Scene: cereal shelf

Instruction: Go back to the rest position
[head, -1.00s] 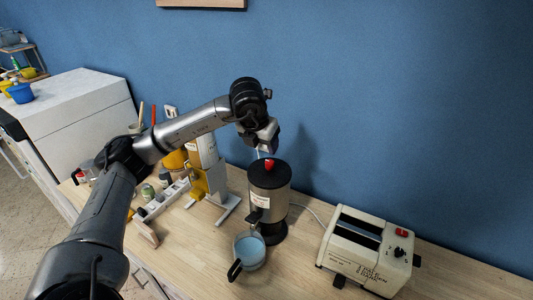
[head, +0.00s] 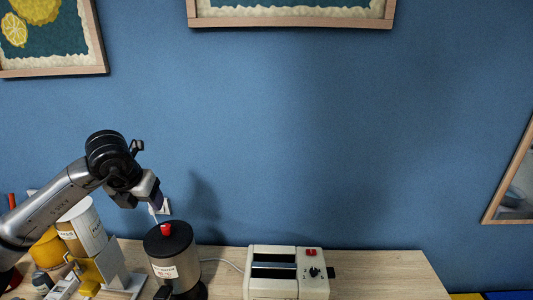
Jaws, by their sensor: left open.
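My left gripper (head: 157,201) is at the lower left, above and slightly left of a dark cylindrical dispenser (head: 178,262) with a red knob on its lid. The gripper points down, is open and holds nothing that I can see. It looks apart from the lid. My left arm comes in from the left edge, in front of the cereal dispenser. My right gripper is out of view.
A cream toaster (head: 287,285) stands on the wooden counter (head: 390,270), which is bare to its right. A white and yellow cereal dispenser (head: 84,228) stands at the left. A blue wall with framed pictures (head: 292,22) rises behind.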

